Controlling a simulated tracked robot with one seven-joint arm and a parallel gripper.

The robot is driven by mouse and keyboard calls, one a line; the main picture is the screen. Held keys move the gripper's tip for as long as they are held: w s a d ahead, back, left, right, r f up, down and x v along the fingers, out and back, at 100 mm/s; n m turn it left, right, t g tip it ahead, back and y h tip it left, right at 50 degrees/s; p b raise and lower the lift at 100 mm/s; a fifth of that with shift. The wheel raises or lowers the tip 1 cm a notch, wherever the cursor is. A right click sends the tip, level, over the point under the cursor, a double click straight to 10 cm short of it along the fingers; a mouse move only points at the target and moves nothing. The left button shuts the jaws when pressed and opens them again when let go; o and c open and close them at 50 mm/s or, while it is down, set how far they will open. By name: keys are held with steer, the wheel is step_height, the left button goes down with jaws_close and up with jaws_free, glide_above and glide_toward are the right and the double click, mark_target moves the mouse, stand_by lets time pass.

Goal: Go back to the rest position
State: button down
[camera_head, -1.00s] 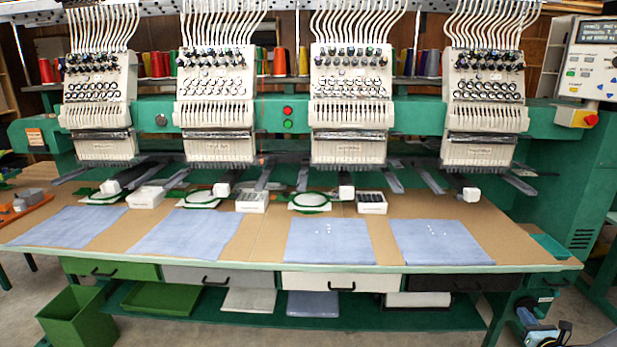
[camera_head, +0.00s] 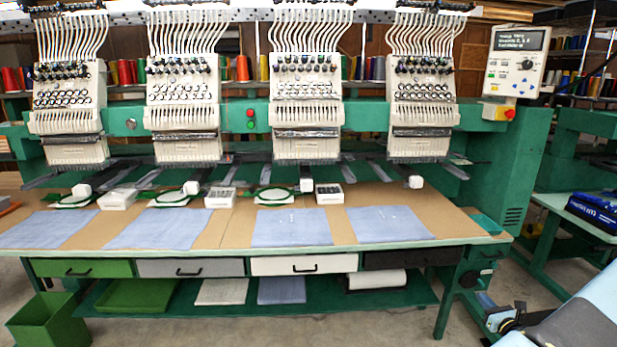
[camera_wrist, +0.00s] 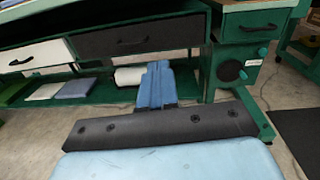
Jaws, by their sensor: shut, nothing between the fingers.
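My gripper (camera_wrist: 158,85) shows in the wrist view as two blue fingers lying together beyond a dark crossbar, with nothing between them. In the head view my arm enters at the bottom right, and my gripper (camera_head: 492,308) is low beside the right end of the embroidery machine table (camera_head: 225,236). It is in front of the table and its green frame, apart from the cloths on top. The rest position itself is not marked in either view.
The table carries several blue cloths (camera_head: 288,228), hoops and white boxes. Drawers (camera_head: 304,265) run below it, above a green lower shelf (camera_head: 330,305). A green bin (camera_head: 48,318) stands at left. At right are a control panel (camera_head: 517,62) and another green table holding a blue box (camera_head: 592,210). Floor between tables is clear.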

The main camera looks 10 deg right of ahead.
steer(key=w+a+r+n+g+y, duration=0.5)
steer(key=a+r+n, duration=0.3)
steer(key=a+r, duration=0.35)
steer(key=w+a+r+n+g+y, duration=0.35)
steer(key=a+r+n+y, duration=0.4)
steer(key=a+r, duration=0.45)
steer(key=s+a+r+n+g+h, duration=0.1)
steer(key=s+a+r+n+g, duration=0.3)
steer(key=a, duration=0.5)
steer(key=s+a+r+n+g+h, duration=0.1)
steer(key=a+r+n+g+h, duration=0.1)
steer(key=a+r+n, duration=0.55)
steer(key=s+a+r+n+t+h, duration=0.1)
steer(key=s+a+r+n+h, duration=0.3)
steer(key=s, duration=0.6)
steer(key=s+a+r+n+t+h, duration=0.1)
steer(key=s+a+r+n+h, duration=0.2)
steer(key=s, duration=0.8)
steer(key=a+r+n, duration=0.2)
steer(key=a+r, duration=0.2)
steer(key=shift+r+n+h, duration=0.35)
steer(key=shift+n, duration=0.05)
